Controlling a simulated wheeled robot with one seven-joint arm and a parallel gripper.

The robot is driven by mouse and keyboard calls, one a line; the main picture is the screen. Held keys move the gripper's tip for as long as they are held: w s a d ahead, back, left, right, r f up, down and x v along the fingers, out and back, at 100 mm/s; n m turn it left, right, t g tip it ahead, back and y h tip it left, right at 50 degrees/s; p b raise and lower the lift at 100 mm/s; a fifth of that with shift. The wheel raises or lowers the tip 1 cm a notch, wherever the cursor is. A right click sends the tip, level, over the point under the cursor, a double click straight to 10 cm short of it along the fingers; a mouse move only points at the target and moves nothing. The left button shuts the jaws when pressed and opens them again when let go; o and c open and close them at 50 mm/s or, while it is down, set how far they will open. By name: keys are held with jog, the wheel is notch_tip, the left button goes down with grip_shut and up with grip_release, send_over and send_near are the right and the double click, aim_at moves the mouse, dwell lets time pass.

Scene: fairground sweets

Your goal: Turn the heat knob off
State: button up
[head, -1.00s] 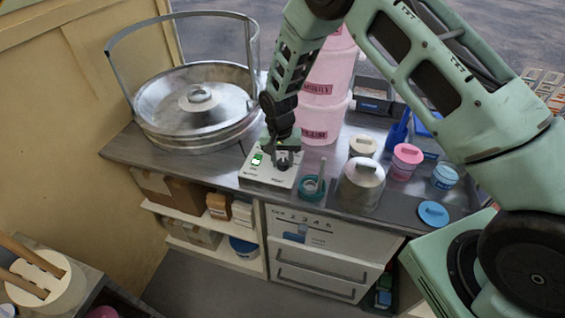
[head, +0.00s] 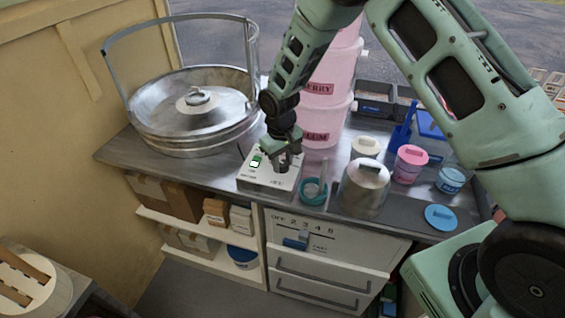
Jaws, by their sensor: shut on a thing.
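A white control box (head: 270,182) sits on the metal counter in front of the large silver pan. A green-lit switch (head: 257,161) is on its left side. The dark heat knob (head: 283,167) is on the right side of its top, partly covered by my fingers. My gripper (head: 282,158) points down over the box and is shut on the knob. The knob's pointer and markings are too small or hidden to read.
The large silver pan (head: 172,127) with its tall hoop stands to the left. Pink tubs (head: 322,128) stand just behind the box. Lidded jars crowd farther right.

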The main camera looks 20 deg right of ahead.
dwell(0.4)
jog(key=o, duration=1)
jog(key=shift+c, duration=0.2)
jog(key=shift+r, duration=0.1)
notch_tip(320, 180, up, 17)
jog(key=b, duration=0.3)
jog(key=shift+s+a+r+b, duration=0.15)
jog(key=shift+a+b, duration=0.2)
jog(key=shift+a, duration=0.05)
